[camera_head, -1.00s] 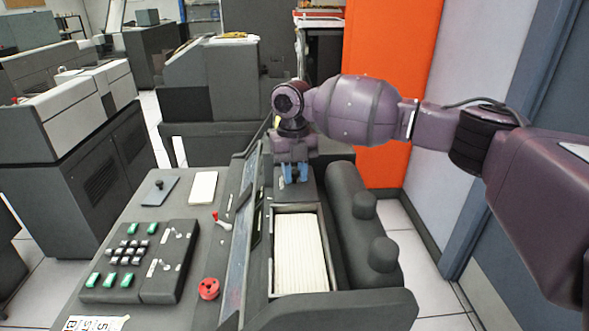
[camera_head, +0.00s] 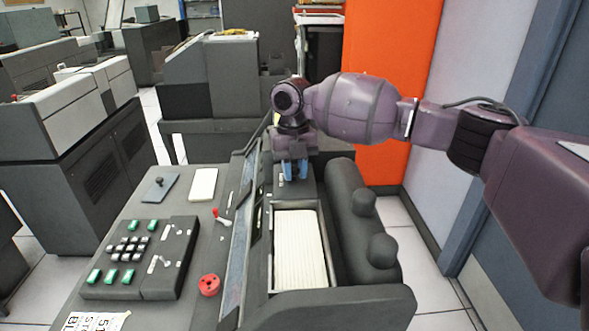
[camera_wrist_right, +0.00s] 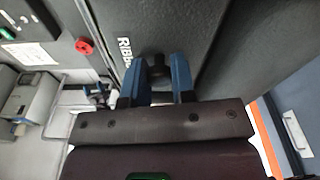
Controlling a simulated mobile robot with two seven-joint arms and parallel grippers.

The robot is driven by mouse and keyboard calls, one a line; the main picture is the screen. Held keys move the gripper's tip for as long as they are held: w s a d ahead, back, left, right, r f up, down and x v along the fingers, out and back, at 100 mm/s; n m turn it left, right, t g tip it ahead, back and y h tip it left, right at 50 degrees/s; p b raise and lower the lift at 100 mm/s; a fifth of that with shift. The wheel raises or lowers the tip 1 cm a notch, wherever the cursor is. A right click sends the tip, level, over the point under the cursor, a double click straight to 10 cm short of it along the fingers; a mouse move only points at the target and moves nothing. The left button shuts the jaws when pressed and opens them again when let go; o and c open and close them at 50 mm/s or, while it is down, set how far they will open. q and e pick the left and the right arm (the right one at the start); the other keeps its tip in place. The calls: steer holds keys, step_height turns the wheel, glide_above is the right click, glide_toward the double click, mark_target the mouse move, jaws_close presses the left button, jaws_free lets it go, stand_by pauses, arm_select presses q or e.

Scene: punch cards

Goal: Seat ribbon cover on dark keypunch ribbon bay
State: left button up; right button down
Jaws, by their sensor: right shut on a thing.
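My right gripper (camera_head: 295,170) has blue fingers and points down at the far end of the dark keypunch's right-hand section. In the right wrist view its fingers (camera_wrist_right: 159,64) are shut on a dark knob, which is the grip of the ribbon cover (camera_wrist_right: 215,55). The cover appears as a dark surface by white lettering that starts "RIBB". In the head view the dark cover (camera_head: 308,186) lies under the fingers, level with the surrounding top. I cannot tell whether it touches the ribbon bay, whose edges are hidden. My left gripper is out of view.
An open tray of pale cards (camera_head: 298,250) lies just in front of the gripper. A dark rounded housing (camera_head: 362,215) stands to its right. A slanted panel (camera_head: 238,235), red lever (camera_head: 220,217) and red knob (camera_head: 209,285) are to its left. A blue-grey plate (camera_head: 157,190) lies on the desk.

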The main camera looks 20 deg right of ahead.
mark_target(294, 180)
stand_by(0.5)
steer(key=shift+f, duration=0.7)
steer(key=shift+f, duration=0.15)
stand_by(0.5)
steer(key=shift+f, duration=0.4)
steer(key=shift+f, duration=0.2)
stand_by(0.8)
steer(key=shift+f, duration=0.15)
stand_by(0.4)
